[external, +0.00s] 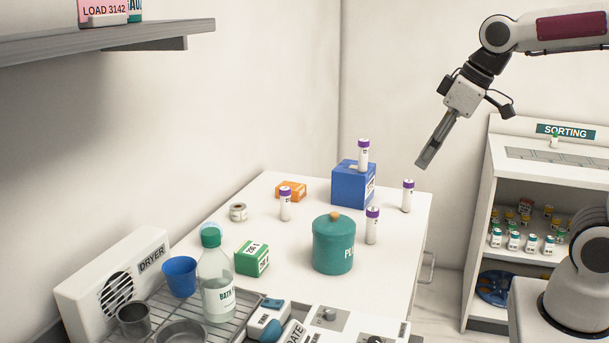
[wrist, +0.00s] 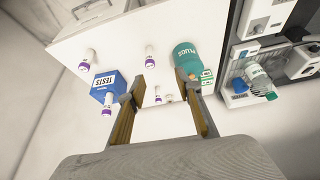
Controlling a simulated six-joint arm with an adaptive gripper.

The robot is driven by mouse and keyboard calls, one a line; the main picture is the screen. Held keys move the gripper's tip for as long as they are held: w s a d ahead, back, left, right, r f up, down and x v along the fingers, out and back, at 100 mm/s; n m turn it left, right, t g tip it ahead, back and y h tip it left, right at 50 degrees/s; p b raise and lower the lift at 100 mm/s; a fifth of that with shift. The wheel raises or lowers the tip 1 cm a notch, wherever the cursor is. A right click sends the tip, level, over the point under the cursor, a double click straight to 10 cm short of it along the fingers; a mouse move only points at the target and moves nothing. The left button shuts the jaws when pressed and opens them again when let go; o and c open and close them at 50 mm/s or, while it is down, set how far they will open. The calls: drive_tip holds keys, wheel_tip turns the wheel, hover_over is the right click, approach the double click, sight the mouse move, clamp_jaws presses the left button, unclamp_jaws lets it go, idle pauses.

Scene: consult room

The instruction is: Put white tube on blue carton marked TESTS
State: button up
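The blue carton marked TESTS (wrist: 117,84) stands on the white table; in the external view the blue carton (external: 350,188) is at the table's back. A white tube with a purple cap (external: 363,156) stands upright on top of it, and this tube shows in the wrist view (wrist: 108,103). Other similar white tubes stand upright on the table: one left of the carton (external: 285,205), one right of it (external: 407,198) and one in front (external: 372,228). My gripper (external: 425,160) is high above the table's right side, open and empty; its fingers are apart in the wrist view (wrist: 166,78).
A teal canister (external: 333,248) stands near the front tube. An orange box (external: 291,190), a tape roll (external: 238,212) and a green box (external: 252,258) lie further left. A drying rack with a bottle (external: 217,290) is at front left. A sorting shelf (external: 480,220) stands right.

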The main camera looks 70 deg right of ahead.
drive_tip(key=s+a+f, duration=0.2)
drive_tip(key=s+a, duration=0.1)
drive_tip(key=s, duration=0.3)
drive_tip(key=s+a+f, duration=0.3)
drive_tip(key=s+a, duration=0.1)
drive_tip(key=s, duration=0.3)
drive_tip(key=shift+s+f+n+t+y, duration=0.2)
drive_tip(key=shift+f+n+t+y, duration=0.1)
drive_tip(key=shift+n, duration=0.1)
